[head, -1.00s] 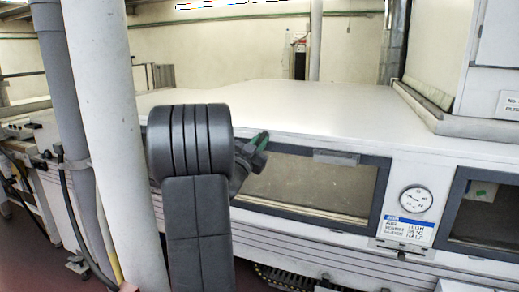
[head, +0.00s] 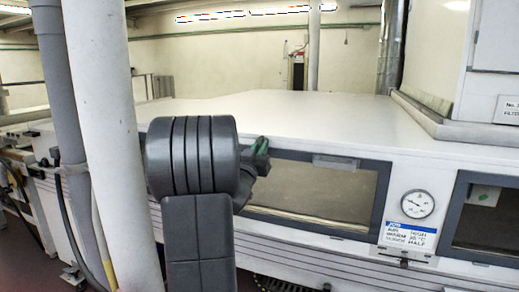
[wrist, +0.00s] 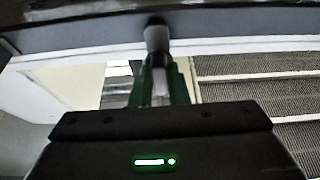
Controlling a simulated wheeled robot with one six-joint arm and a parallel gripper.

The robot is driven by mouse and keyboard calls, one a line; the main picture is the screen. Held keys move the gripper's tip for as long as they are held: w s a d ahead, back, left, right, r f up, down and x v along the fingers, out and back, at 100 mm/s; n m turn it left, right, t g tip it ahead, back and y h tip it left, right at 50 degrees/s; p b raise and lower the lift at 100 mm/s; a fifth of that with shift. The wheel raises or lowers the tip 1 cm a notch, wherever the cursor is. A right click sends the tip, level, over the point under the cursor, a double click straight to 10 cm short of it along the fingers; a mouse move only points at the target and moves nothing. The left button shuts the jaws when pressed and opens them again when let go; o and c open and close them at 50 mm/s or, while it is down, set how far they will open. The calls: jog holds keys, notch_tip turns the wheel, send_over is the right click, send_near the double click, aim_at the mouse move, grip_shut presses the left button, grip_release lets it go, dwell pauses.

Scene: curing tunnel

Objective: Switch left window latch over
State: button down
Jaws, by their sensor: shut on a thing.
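The window (head: 305,194), a dark grey frame around a tan pane, is set in the white tunnel wall in the head view. My gripper (head: 262,150) is at its upper left corner, mostly hidden behind my dark arm. In the wrist view, the green fingers of my gripper (wrist: 158,84) are shut on the window latch (wrist: 157,40), a pale grey stub below a dark grey frame bar. The lower part of the latch shows between the fingers. In the head view the latch is hidden, and I cannot tell which way it is turned.
A pale plate (head: 337,163) sits on the window's top edge. A round gauge (head: 417,204) and a blue-and-white job label (head: 408,237) are to the right, before a second window (head: 488,215). A thick white pipe (head: 103,150) stands close on the left. The tunnel top (head: 290,115) is clear.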

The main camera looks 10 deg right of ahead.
jog(key=c, duration=1.4)
grip_release()
jog(key=b+v, duration=0.3)
jog(key=v, duration=1.1)
jog(key=shift+d, duration=0.15)
jog(key=p+x, duration=0.3)
jog(key=x, duration=1)
jog(key=shift+w+d+r, duration=0.1)
jog(key=shift+w+r, duration=0.1)
jog(key=shift+w, duration=0.2)
jog(key=shift+f, duration=0.1)
